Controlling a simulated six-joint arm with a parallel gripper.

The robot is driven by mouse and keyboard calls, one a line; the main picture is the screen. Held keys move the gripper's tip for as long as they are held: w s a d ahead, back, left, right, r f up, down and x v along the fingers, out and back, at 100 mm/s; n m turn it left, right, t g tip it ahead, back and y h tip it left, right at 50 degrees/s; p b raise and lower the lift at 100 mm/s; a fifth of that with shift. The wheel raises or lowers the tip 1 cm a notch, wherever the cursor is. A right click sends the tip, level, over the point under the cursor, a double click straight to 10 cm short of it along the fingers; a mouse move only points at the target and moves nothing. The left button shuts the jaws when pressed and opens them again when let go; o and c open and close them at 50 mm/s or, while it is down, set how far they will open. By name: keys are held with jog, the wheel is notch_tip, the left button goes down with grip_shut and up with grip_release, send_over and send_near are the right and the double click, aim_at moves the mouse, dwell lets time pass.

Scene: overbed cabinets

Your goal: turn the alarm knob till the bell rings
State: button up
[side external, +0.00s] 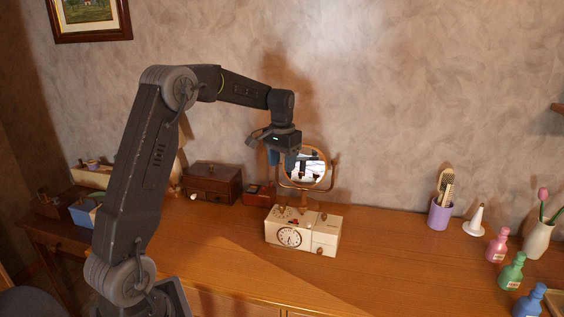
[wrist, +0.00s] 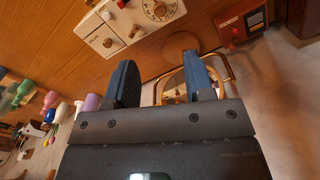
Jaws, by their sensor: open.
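A cream clock box (side external: 272,238) stands on the wooden desk in the side view. It has a round dial (side external: 290,237) on its front, a brown knob (side external: 319,250) low at the front right, and small controls on top. Which one is the alarm knob I cannot tell. In the wrist view the clock (wrist: 153,27) is at the top, with its dial and several knobs partly cut off by the edge. My gripper (side external: 283,162) hangs above and behind the clock, in front of the round mirror. Its blue fingers (wrist: 160,67) are apart with nothing between them, clear of the clock.
The round mirror (side external: 308,166) stands just behind the clock. A small red box (side external: 259,193) and a dark wooden chest (side external: 212,183) are to the left. A purple cup (side external: 439,215) and several bottles are at the right. The desk (side external: 385,245) right of the clock is clear.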

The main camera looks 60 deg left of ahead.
aim_at(282, 205)
jog(key=shift+f, duration=0.1)
notch_tip(282, 205, down, 14)
jog(key=shift+r, duration=0.15)
dwell(0.4)
jog(key=shift+c, duration=0.3)
grip_shut()
jog(key=shift+m, duration=1.1)
jog(key=shift+o, duration=0.3)
grip_release()
jog(key=shift+r, duration=0.1)
notch_tip(282, 205, up, 14)
